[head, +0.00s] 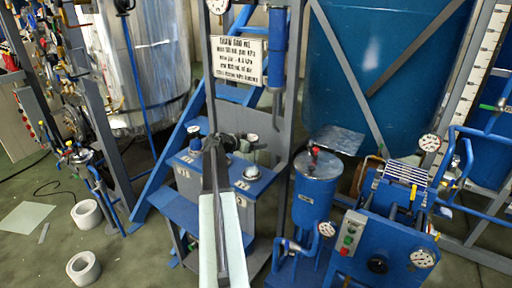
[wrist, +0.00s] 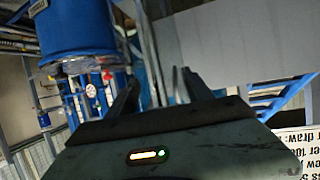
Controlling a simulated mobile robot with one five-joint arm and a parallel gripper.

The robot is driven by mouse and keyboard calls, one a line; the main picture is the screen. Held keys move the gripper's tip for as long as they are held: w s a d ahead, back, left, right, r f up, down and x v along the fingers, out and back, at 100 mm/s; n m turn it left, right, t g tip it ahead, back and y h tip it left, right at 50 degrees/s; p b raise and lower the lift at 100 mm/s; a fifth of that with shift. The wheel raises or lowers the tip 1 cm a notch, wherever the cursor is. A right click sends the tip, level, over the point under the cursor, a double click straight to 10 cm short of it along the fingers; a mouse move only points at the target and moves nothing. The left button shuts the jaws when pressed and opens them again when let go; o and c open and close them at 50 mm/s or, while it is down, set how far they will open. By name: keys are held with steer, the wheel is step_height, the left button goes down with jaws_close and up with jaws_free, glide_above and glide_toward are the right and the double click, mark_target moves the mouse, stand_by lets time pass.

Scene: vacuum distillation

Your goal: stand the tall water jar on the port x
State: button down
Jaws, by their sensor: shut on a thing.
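My gripper (head: 213,143) reaches over the blue bench unit (head: 210,170) in the head view, with my arm coming up from the bottom. In the wrist view my gripper (wrist: 160,80) has its two dark fingers apart, shut on a narrow, see-through thing that is hard to make out, which fits the tall water jar. In the head view the jar is not clearly distinguishable behind the arm. The unit's top carries small white label plates (head: 183,172), too small to read surely; I cannot tell which marks port x. My arm hides the middle of this top.
A white sign (head: 238,58) hangs on the grey frame just behind the unit. A blue cylinder with a red top (head: 317,180) and a blue machine with gauges (head: 385,235) stand to the right. A steel tank (head: 150,60) stands at left. White rings (head: 84,267) lie on the floor.

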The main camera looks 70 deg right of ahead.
steer(key=shift+f, duration=0.15)
steer(key=shift+c, duration=2.1)
jaws_free()
steer(key=shift+r, duration=0.2)
steer(key=shift+w+a+r, duration=0.1)
steer(key=shift+a+r, duration=0.1)
steer(key=shift+a, duration=0.05)
steer(key=p+v, duration=0.4)
steer(key=v, duration=0.7)
steer(key=shift+a+p, duration=0.2)
steer(key=shift+p, duration=0.1)
steer(key=shift+w+f, duration=0.1)
steer(key=shift+w, duration=0.05)
